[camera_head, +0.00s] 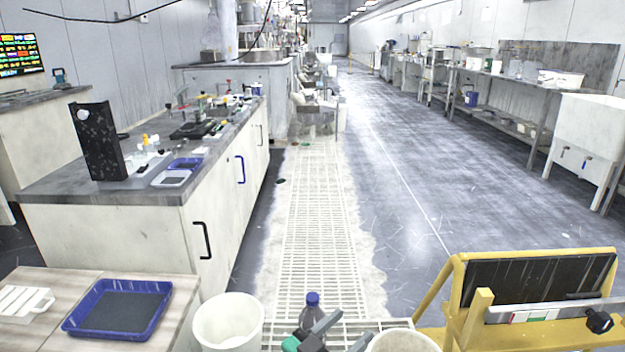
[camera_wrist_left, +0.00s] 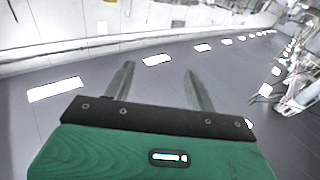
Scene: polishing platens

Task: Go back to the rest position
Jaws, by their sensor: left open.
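My left gripper (camera_head: 348,326) is low at the bottom middle of the head view, with a green part and grey fingers showing. It is close in front of a bottle with a blue cap (camera_head: 312,300); I cannot tell whether they touch. My right gripper is not in view.
White buckets stand left (camera_head: 228,345) and right (camera_head: 403,343) of the gripper. A blue tray (camera_head: 75,325) lies on the near left table. A yellow frame (camera_head: 450,280) stands at right. A long bench (camera_head: 130,235) runs at left. The grated aisle (camera_head: 318,220) ahead is clear.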

